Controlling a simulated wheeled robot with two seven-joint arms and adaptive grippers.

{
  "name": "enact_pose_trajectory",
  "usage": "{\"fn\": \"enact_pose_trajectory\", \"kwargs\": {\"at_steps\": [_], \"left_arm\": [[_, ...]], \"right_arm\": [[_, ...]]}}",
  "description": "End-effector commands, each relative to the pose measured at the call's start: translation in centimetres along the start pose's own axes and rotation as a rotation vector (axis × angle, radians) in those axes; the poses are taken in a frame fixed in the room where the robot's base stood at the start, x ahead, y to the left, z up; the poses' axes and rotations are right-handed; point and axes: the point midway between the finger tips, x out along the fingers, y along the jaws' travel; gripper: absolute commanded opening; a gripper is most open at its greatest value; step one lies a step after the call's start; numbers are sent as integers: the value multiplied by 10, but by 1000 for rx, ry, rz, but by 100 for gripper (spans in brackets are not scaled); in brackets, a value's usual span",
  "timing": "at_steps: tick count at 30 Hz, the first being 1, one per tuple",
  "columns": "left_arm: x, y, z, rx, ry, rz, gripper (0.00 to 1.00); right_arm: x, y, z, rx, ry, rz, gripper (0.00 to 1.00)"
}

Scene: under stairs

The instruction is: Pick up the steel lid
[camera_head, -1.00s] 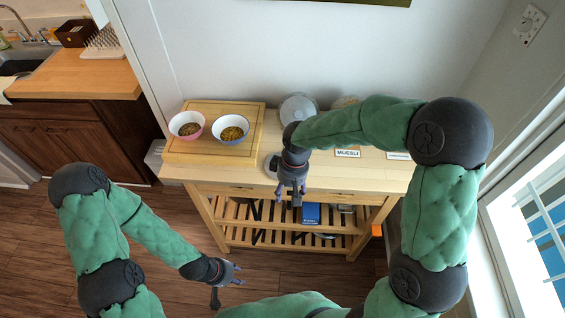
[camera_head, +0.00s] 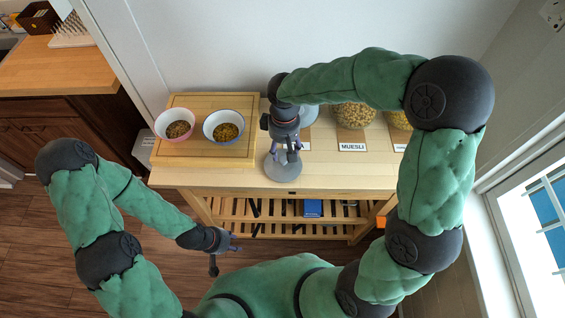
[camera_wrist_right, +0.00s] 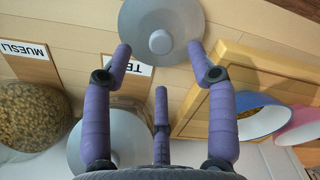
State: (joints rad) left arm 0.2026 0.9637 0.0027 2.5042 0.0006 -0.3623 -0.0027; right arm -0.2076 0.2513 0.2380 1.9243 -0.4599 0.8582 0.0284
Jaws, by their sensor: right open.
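The steel lid (camera_head: 283,169) is a grey disc with a round knob, lying on the wooden table just right of the board. It also shows in the right wrist view (camera_wrist_right: 180,22), knob towards me, at the top of the picture. My right gripper (camera_head: 286,152) is above it and partly covers it in the head view. In the right wrist view its purple fingers (camera_wrist_right: 160,58) are spread apart, with nothing between them, just short of the lid's knob. My left gripper (camera_head: 228,246) hangs low, in front of the table, away from the lid; its fingers are too small to judge.
A wooden board (camera_head: 203,157) with two bowls of food, one pink (camera_head: 175,126) and one blue (camera_head: 223,127), stands left of the lid. Jars with MUESLI (camera_head: 352,147) and other labels stand at the back right.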

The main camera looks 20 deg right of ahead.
Motion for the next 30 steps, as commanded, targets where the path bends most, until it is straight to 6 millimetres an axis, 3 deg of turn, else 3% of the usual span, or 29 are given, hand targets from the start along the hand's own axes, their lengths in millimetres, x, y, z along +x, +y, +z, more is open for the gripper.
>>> {"fn": "enact_pose_trajectory", "kwargs": {"at_steps": [3, 11, 21, 28, 30], "left_arm": [[4, -1, 0, 0, 0, 0, 40], [7, -2, -1, 0, 1, 0, 40], [18, -6, -1, 0, 1, 0, 40], [18, -6, -1, 0, 1, 0, 40], [18, -6, -1, 0, 1, 0, 40]], "right_arm": [[15, 0, 0, 0, -1, 0, 58], [28, 0, 0, 0, -1, -1, 58], [71, 0, -2, -1, -1, -1, 58], [71, 0, -3, 0, 1, 0, 58], [71, 0, -3, 0, 1, 0, 41]]}}
